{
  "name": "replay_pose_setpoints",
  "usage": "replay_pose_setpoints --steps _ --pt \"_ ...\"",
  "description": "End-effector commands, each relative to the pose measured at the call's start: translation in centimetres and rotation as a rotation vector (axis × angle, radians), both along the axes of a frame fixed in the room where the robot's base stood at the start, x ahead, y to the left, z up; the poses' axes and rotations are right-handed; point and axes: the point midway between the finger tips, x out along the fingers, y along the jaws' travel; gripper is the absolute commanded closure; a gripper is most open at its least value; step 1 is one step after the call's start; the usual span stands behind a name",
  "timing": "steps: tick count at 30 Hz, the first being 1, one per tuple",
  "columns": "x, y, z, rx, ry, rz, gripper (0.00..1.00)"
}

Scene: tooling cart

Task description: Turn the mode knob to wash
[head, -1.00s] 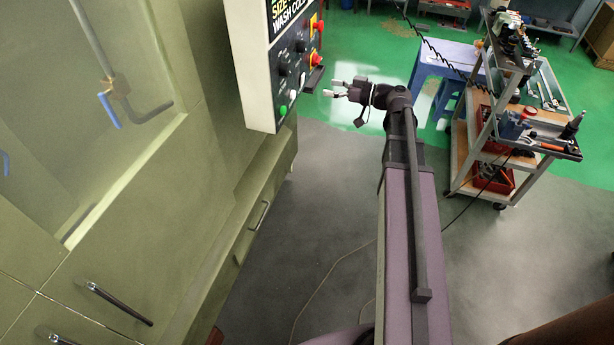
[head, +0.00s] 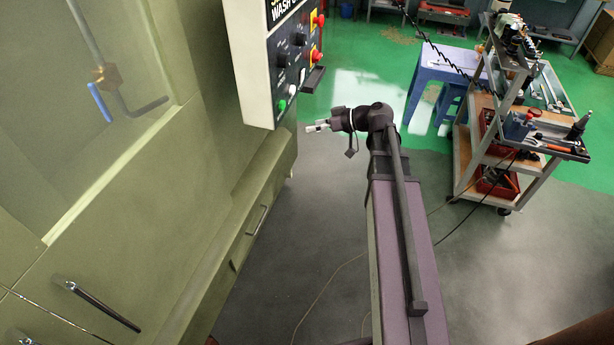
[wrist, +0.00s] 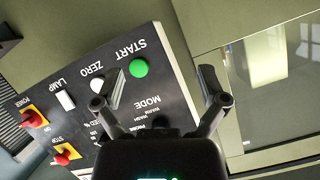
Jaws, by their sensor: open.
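The control panel (head: 250,70) hangs at upper left in the head view, with two black knobs; the one nearer the green button (head: 282,104) appears to be the mode knob (head: 284,61). In the wrist view the panel (wrist: 85,75) is rotated, and its MODE label (wrist: 143,103) shows between my fingers with small WARM and WASH lettering below. My gripper (wrist: 162,84) is open and empty, in front of the panel's lower end. In the head view my gripper (head: 317,127) is to the panel's right, apart from it.
The panel also bears a green START button (wrist: 139,68), white ZERO and LAMP (wrist: 65,99) switches, and red POWER (wrist: 35,117) and STOP (wrist: 65,155) buttons. A tool cart (head: 462,150) stands at right beside a blue stool (head: 450,104).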

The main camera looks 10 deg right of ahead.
Motion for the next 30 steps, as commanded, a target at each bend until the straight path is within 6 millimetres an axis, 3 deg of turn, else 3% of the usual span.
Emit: replay_pose_setpoints --steps 21,30 --pt "-3.3 2.7 -9.6 -0.151 0.267 -0.018 0.08" --pt "-4.5 3.2 -12.7 -0.213 0.357 -0.041 0.08"
